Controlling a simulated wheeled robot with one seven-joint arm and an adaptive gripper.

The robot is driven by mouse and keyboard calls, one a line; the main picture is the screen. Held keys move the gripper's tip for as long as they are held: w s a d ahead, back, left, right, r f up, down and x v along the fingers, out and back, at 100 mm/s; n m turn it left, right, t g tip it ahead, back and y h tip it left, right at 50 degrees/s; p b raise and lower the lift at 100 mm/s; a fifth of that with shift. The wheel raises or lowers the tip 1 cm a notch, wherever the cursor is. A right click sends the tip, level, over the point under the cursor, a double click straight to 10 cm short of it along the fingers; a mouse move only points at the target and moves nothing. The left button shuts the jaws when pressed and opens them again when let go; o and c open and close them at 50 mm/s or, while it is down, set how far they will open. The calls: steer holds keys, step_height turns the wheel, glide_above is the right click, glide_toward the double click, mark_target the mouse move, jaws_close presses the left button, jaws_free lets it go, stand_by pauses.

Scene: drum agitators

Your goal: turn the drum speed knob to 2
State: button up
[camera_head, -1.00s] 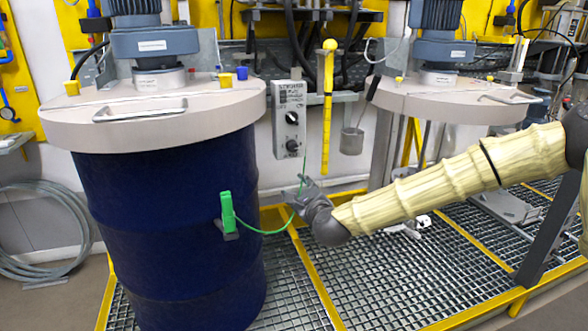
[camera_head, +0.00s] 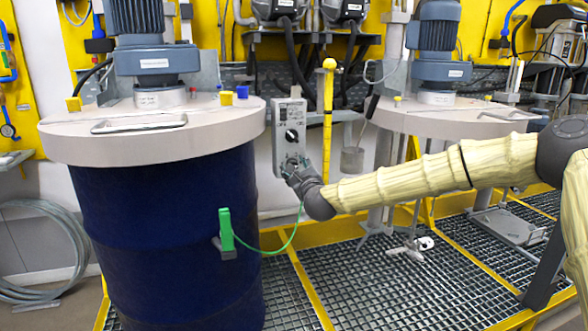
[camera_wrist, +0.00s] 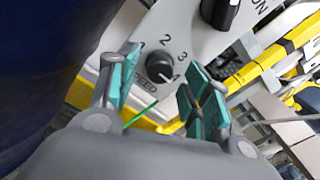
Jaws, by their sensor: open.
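My gripper (camera_head: 290,168) is at the lower part of the box and partly hides this knob in the head view. In the wrist view my gripper (camera_wrist: 160,88) is open, with its teal-padded fingers on either side of the knob. Both fingers look apart from it.
A large blue drum (camera_head: 165,220) with a pale lid stands close on the left. A green clamp (camera_head: 226,232) on it holds a green wire running toward my gripper. The upper black knob (camera_wrist: 222,12) sits near the top edge. A yellow pole (camera_head: 328,115) stands right of the box.

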steer(key=shift+x, duration=0.95)
steer(key=c, duration=1)
steer(key=shift+c, duration=0.2)
steer(key=shift+n, duration=0.3)
steer(key=n+y+p, duration=0.1)
steer(key=n+p, duration=0.1)
steer(key=n, duration=2.2)
